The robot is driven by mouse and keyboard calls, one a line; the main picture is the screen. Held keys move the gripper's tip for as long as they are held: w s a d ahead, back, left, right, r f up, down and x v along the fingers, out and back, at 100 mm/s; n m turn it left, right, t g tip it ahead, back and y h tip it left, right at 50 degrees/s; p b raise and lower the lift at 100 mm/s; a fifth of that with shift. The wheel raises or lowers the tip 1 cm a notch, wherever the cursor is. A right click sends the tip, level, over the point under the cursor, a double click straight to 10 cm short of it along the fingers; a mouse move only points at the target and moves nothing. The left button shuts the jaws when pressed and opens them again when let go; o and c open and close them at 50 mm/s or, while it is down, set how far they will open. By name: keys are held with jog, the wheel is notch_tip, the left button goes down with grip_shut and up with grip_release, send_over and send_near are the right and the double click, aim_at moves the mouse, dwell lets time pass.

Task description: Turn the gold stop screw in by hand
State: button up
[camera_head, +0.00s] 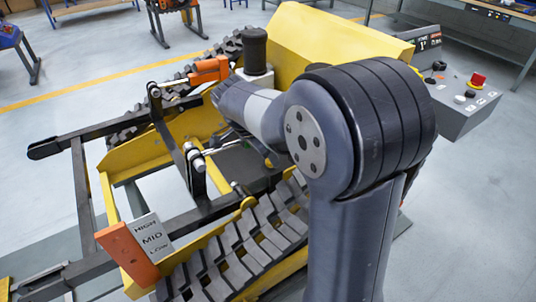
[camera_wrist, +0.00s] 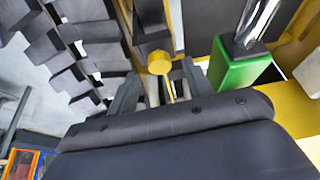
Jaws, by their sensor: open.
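The gold stop screw (camera_wrist: 158,62) shows in the wrist view as a round yellow-gold head with a thin shaft behind it. My gripper (camera_wrist: 162,76) is open, with one dark finger to the left of the screw head and the other to the right. The head appears between or just beyond the fingertips; I cannot tell whether they touch it. In the head view my arm hides the screw and most of my gripper.
A green block (camera_wrist: 232,66) with a chrome rod (camera_wrist: 256,20) stands close right of my gripper. Black track pads (camera_wrist: 62,50) lie to the left. In the head view, a HIGH/MID/LOW plate (camera_head: 150,237), an orange block (camera_head: 127,256) and a control box (camera_head: 462,100) surround the yellow carrier.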

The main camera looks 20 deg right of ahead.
jog(key=p+v, duration=0.1)
jog(key=v, duration=0.8)
